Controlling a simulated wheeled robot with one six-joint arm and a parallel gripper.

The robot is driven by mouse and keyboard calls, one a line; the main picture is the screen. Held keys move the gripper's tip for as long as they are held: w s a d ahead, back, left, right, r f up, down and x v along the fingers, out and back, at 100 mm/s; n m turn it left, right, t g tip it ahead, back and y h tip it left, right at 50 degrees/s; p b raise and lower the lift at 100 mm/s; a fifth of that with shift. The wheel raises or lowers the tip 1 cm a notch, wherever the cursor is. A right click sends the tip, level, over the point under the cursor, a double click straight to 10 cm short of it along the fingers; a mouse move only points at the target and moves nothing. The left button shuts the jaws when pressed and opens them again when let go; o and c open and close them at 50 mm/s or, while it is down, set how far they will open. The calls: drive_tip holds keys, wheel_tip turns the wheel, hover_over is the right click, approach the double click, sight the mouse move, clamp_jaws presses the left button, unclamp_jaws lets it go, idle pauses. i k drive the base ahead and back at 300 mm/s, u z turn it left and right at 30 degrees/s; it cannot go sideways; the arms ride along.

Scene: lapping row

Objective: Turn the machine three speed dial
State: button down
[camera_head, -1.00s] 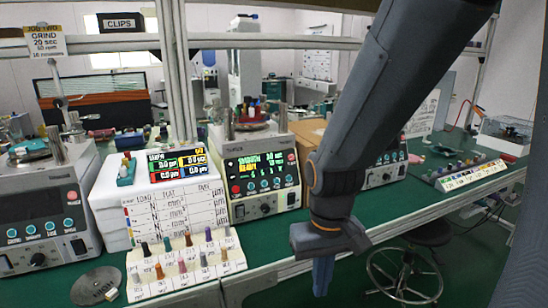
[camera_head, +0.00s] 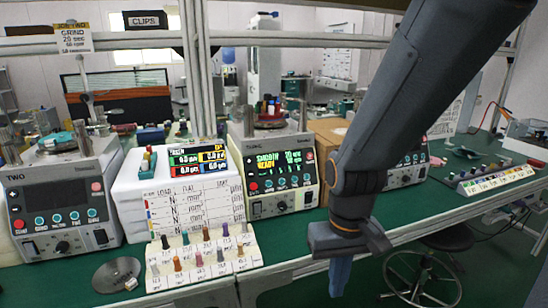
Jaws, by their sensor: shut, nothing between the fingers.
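Several lapping machines stand in a row on the green bench. The left one (camera_head: 62,200) is marked TWO and has a dark screen. Another machine (camera_head: 418,168) is partly hidden behind my arm. My gripper (camera_head: 340,285) is shut and empty. It points down at the bench's front edge, right of and apart from the middle machine's dial.
A white box (camera_head: 130,205) with a display and a written chart stands between the left and middle machines. A peg rack (camera_head: 205,262) and a grey disc (camera_head: 117,275) lie in front. A stool (camera_head: 425,275) stands below the bench at right.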

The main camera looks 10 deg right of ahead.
sight(282, 207)
drive_tip(key=z, duration=1.55)
drive_tip(key=k, duration=0.65)
drive_tip(key=u, duration=1.3)
